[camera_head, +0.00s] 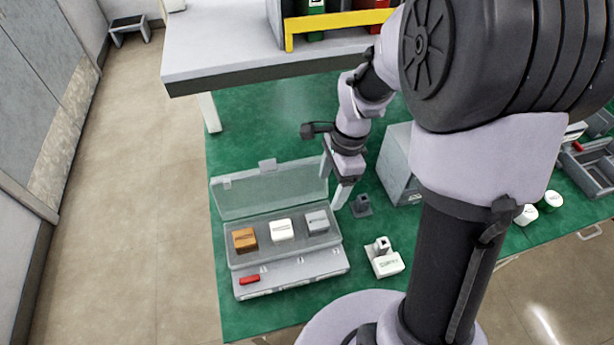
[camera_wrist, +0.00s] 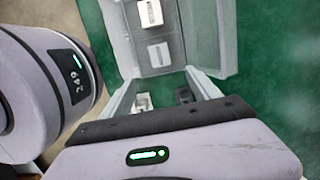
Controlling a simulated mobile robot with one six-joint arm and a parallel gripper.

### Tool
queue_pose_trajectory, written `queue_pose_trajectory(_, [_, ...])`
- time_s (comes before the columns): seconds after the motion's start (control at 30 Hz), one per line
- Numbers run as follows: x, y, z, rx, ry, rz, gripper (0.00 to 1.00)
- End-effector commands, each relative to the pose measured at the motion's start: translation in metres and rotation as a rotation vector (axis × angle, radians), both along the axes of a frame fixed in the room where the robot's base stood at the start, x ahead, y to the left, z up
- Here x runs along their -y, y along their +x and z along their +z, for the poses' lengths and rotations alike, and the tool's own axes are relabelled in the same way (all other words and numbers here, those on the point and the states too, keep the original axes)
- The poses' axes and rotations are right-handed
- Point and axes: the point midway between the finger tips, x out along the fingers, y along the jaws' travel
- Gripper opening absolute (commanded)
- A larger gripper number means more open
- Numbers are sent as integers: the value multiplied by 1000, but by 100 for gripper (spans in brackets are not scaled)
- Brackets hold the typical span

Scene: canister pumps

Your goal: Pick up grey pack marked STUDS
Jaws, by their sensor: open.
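The grey pack (camera_head: 317,221) sits at the right end of an open clear-lidded case (camera_head: 290,262), beside a white pack (camera_head: 281,229) and an orange-brown pack (camera_head: 245,239). Its marking is too small to read. In the wrist view the grey pack (camera_wrist: 160,54) lies in the case just beyond my fingers, with the white pack (camera_wrist: 150,13) further up. My gripper (camera_head: 334,190) is open and empty, above and beside the case's right end; its fingers also show in the wrist view (camera_wrist: 162,80).
The case's raised lid (camera_head: 270,189) stands behind the packs. A red item (camera_head: 249,280) lies on its front ledge. A small dark-grey object (camera_head: 361,206), a white labelled block (camera_head: 384,260) and a grey cabinet (camera_head: 398,165) stand to the right. A workbench (camera_head: 220,50) is behind.

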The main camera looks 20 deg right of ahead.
Motion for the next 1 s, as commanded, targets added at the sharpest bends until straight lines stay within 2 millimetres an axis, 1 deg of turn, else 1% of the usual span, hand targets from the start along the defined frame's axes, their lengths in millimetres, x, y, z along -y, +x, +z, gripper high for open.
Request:
queue_pose_trajectory(0.03, [-2,-1,-20,-5,0,3,71])
queue_pose_trajectory(0.1, [-6,-2,-43,-4,0,4,71])
queue_pose_trajectory(0.2, [-11,-2,-73,-4,0,4,71])
queue_pose_trajectory(0.3, [-15,-2,-96,-3,0,5,71])
queue_pose_trajectory(0.57, [-20,-1,-122,0,0,5,71])
queue_pose_trajectory(0.7, [-28,0,-151,-1,0,6,71])
queue_pose_trajectory(0.77, [-29,0,-160,-1,-1,7,71])
queue_pose_trajectory(0.8, [-29,0,-162,0,-1,6,71])
queue_pose_trajectory(0.97, [-29,0,-159,1,0,6,71])
queue_pose_trajectory(1.0, [-29,0,-159,1,-1,6,65])
